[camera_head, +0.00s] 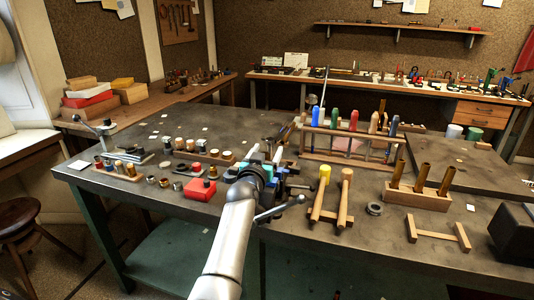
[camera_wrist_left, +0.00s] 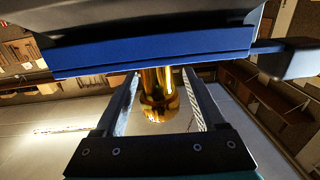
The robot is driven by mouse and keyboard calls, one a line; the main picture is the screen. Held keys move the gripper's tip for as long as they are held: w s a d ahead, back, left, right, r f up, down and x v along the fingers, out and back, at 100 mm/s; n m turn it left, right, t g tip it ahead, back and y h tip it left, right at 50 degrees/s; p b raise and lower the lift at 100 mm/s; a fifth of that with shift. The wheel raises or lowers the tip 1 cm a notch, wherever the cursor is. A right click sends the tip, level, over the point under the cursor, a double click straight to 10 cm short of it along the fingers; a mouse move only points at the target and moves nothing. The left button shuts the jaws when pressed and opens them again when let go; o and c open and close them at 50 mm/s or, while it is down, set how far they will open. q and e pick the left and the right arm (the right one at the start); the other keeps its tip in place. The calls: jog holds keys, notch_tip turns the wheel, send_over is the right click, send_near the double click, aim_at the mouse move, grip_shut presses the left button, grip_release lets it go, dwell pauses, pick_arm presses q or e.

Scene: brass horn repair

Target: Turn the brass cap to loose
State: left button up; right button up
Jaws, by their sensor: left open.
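My left arm reaches in from the bottom of the head view, and its gripper (camera_head: 266,166) is at the vise area near the middle of the bench. In the left wrist view a shiny brass cap (camera_wrist_left: 158,107) on a brass tube shows between the two fingers of my left gripper. The fingers are open, with a visible gap on each side of the cap. A blue bar (camera_wrist_left: 160,52) crosses above and hides the upper part of the brass piece. In the head view the cap is hidden behind my arm and gripper. My right gripper is not in view.
A red box (camera_head: 200,190) and small parts lie left of my arm. Yellow-headed and wooden mallets (camera_head: 345,198) lie on the right. A rack of coloured-handled tools (camera_head: 347,148) stands behind. A wooden block (camera_head: 416,199) holds brass tubes.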

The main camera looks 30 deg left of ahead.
pick_arm(q)
grip_shut()
dwell(0.7)
